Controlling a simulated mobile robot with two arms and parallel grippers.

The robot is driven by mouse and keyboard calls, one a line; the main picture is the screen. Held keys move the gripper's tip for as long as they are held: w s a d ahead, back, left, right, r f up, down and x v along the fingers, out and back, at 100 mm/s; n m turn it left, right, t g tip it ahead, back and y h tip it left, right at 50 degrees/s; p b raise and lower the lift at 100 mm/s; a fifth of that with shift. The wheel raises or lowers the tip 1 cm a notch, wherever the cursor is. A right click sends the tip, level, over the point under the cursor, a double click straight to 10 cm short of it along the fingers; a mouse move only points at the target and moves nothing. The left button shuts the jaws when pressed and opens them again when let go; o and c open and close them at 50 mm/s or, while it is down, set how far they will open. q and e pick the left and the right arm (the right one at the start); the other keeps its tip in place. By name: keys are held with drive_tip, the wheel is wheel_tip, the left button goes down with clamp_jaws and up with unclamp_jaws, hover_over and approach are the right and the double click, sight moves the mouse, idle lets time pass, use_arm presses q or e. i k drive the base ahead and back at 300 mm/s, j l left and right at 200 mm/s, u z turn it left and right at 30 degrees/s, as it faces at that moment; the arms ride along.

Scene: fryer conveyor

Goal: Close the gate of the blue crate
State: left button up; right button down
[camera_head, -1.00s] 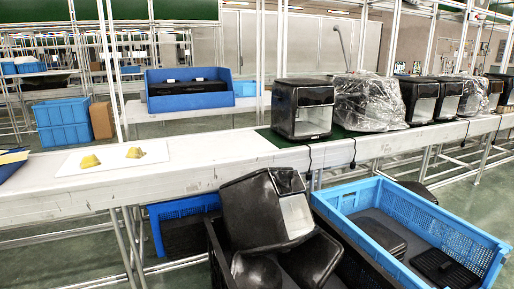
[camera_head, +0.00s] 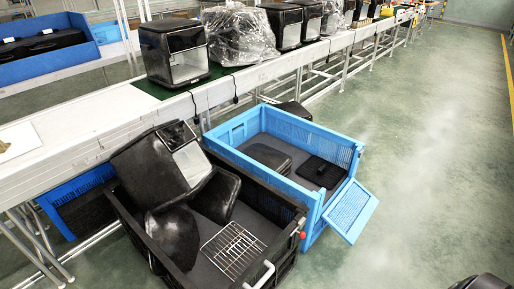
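The blue crate (camera_head: 232,131) stands on the floor at the centre of the head view, beside the conveyor. Its gate (camera_head: 350,209) is a blue slatted panel at the near right end. The gate is open, tilted outward and down from the crate's end, and its outer edge hangs out over the floor. Inside the crate lie a black rounded part and a flat black grid tray (camera_head: 321,172). Neither gripper can be made out. A dark shape cut off at the bottom right corner may be part of my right arm.
A black crate (camera_head: 284,207) with a black air fryer (camera_head: 160,165), other dark parts and a wire rack stands against the blue crate's left side. The conveyor (camera_head: 100,122) with several fryers runs behind. The green floor right of the gate is clear.

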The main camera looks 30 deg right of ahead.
sight(351, 237)
drive_tip(key=l, duration=0.6)
drive_tip(key=i+l, duration=0.15)
drive_tip(key=l, duration=1.1)
drive_tip(key=i, duration=0.05)
